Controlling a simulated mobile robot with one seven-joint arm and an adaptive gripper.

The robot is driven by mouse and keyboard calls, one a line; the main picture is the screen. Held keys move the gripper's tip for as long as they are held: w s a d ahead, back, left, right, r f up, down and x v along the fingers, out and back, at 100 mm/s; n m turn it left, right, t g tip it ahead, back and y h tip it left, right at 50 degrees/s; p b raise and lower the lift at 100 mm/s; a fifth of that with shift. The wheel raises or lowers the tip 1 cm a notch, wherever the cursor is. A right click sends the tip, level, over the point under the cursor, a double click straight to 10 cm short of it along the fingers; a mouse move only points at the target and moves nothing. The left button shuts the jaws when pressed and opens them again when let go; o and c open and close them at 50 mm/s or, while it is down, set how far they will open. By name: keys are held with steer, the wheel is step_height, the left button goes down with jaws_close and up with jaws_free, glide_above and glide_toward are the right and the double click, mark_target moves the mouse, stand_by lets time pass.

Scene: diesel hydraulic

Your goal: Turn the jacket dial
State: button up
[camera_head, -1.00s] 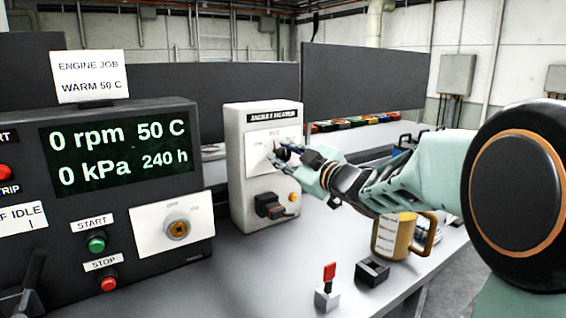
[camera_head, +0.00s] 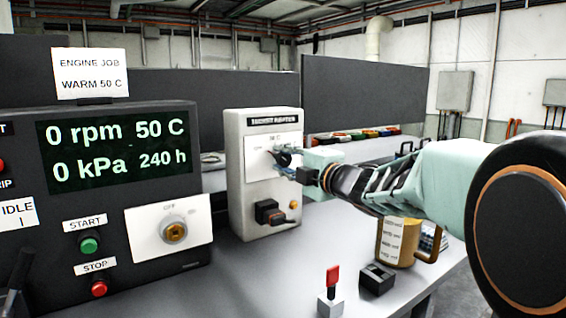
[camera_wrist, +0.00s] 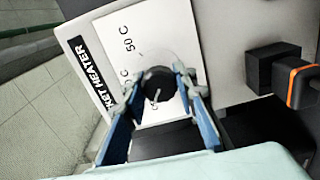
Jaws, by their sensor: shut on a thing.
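The jacket heater box (camera_head: 237,160) is a white upright unit on the bench, with a black title label at its top. Its black round dial (camera_head: 284,158) sits on a white scale plate, and the dial (camera_wrist: 158,84) also shows in the wrist view with a pale pointer mark and "50 C" printed near it. My gripper (camera_head: 292,165) reaches in from the right. In the wrist view my gripper (camera_wrist: 160,90) has its two blue fingers on either side of the dial, shut on it. The fingers hide part of the scale.
The engine panel (camera_head: 60,190) stands to the left with START and STOP buttons. A tan mug (camera_head: 398,240), a red-handled lever (camera_head: 332,285) and a black block (camera_head: 376,278) stand on the bench at front right.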

steer(key=shift+n, duration=0.6)
steer(key=o, duration=1.2)
steer(key=shift+c, duration=0.2)
steer(key=v, duration=0.7)
steer(key=shift+s+d, duration=0.2)
